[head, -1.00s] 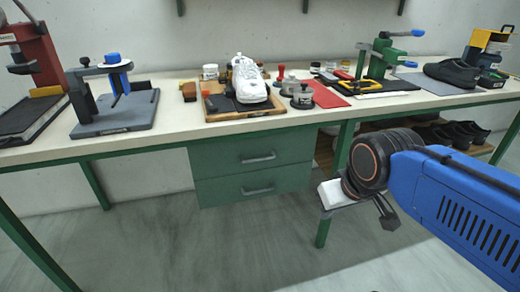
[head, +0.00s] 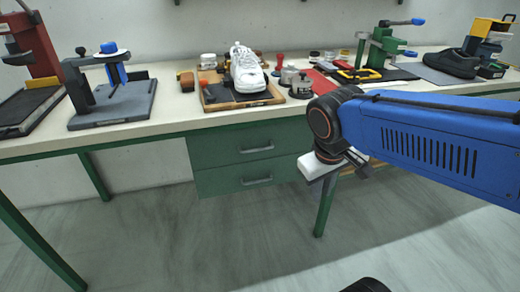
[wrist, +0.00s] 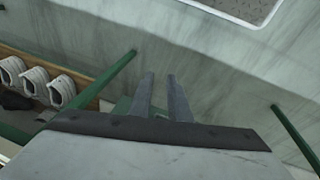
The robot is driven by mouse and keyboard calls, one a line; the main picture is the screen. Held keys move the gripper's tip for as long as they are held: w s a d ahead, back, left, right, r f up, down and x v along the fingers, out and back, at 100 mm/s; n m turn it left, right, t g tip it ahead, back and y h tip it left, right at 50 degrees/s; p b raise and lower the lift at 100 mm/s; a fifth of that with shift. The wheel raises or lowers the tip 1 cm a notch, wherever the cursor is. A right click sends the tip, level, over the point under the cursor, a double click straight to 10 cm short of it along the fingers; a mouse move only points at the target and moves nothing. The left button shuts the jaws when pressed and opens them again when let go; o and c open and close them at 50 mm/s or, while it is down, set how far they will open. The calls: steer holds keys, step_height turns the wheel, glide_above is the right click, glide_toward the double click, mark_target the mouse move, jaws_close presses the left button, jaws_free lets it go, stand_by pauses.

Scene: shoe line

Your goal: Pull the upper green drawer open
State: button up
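The upper green drawer (head: 215,152) is shut in the cabinet under the workbench, with a grey bar handle (head: 257,149) on its front. The lower drawer (head: 220,181), also shut, has a similar handle (head: 256,181). My gripper is right of the drawers in the head view, at the end of my blue arm; its fingers are not clear there. In the wrist view my gripper (wrist: 161,75) shows two grey fingers with an empty gap between them, apart from any handle. No drawer handle can be made out in the wrist view.
The bench top (head: 165,124) carries a white shoe (head: 247,72) on a wooden board, presses and tools. A green bench leg (head: 326,205) stands right of the drawers. The floor before the drawers is clear. White shoes (wrist: 35,80) sit on a wooden shelf.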

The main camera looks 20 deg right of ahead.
steer(key=w+a+n+g+h, duration=0.2)
steer(key=w+h, duration=0.1)
steer(key=w, duration=0.4)
steer(key=n+t+h, duration=0.4)
steer(key=n+h, duration=0.2)
steer(key=h, duration=0.4)
glide_toward(257, 150)
steer(key=shift+t, duration=0.3)
steer(key=x, duration=1.1)
steer(key=shift+s+d, duration=0.1)
steer(key=shift+d, duration=0.05)
jaws_close()
